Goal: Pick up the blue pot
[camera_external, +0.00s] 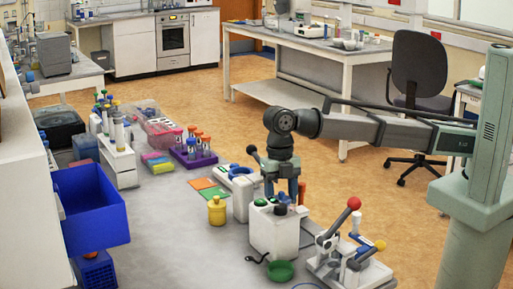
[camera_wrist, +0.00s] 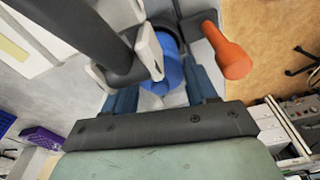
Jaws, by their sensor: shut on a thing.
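My gripper (camera_external: 282,194) points down just above a white box with green and dark round tops (camera_external: 272,238) in the external view. In the wrist view, the blue pot (camera_wrist: 168,72) lies between the two blue-grey fingers of my gripper (camera_wrist: 165,88), which are shut on it. Its lower part is hidden by my gripper body, and a white and dark part overlaps its left side. In the external view I cannot make the pot out clearly. Whether it hangs free or touches the box is unclear.
An orange cylinder (camera_wrist: 229,52) stands close beside my gripper. A yellow pot (camera_external: 217,211) stands left of the white box. A lever device with red and yellow knobs (camera_external: 350,250) is at right, a green dish (camera_external: 280,271) in front. A blue bin (camera_external: 92,208) is at far left.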

